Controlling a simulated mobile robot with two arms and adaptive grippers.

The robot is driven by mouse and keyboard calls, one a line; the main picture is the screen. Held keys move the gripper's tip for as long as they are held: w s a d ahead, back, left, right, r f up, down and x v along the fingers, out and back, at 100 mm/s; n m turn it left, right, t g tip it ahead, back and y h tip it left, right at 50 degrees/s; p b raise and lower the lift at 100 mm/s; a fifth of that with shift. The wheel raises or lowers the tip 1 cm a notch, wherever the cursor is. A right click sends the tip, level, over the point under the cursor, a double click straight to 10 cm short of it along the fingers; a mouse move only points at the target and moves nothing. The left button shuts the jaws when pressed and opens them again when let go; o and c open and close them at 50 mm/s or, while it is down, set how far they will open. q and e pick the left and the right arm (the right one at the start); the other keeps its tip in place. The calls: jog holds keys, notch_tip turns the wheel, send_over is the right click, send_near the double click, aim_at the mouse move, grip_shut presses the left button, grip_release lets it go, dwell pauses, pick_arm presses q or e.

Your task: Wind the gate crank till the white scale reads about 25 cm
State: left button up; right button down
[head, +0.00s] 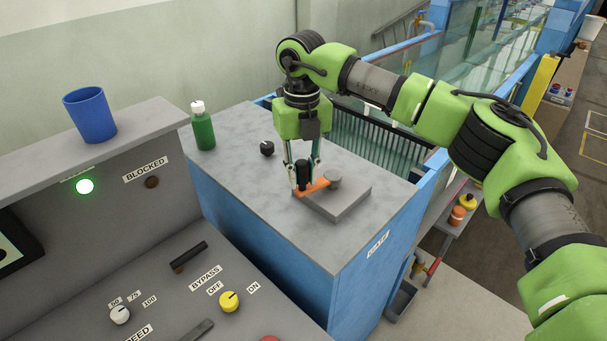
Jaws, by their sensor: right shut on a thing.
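The gate crank has an orange arm (317,187), a grey hub (335,179) and an upright black handle (302,175). It sits on a grey square plate (345,203) on top of the blue cabinet marked GATE (285,255). My right gripper (303,172) points down from above and is shut on the black handle, at the left end of the crank arm. I cannot make out the white scale in this view. My left gripper is out of view.
A green bottle (203,130) and a small black knob (267,147) stand on the cabinet top, left of the crank. A blue cup (90,115) stands on the console ledge. The glass flume (475,45) lies behind. A green lamp (85,186) is lit.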

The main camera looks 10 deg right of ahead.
jog(key=w+m, duration=0.2)
jog(key=m, duration=0.1)
jog(key=w+m, duration=0.3)
jog(key=m, duration=0.1)
jog(key=shift+w+a+r, duration=0.1)
jog(key=shift+w+r, duration=0.05)
jog(key=shift+w, duration=0.1)
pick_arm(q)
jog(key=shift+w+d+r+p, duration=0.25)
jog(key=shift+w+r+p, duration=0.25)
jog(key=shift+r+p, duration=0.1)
pick_arm(e)
jog(key=shift+w+d+m, duration=0.3)
jog(key=shift+w+m, duration=0.3)
jog(key=shift+m, duration=0.05)
jog(key=shift+w+d+m, duration=0.3)
jog(key=shift+w+m, duration=0.25)
jog(key=shift+m, duration=0.1)
jog(key=shift+w+d, duration=0.1)
jog(key=shift+w, duration=0.05)
jog(key=c, duration=1.8)
grip_release()
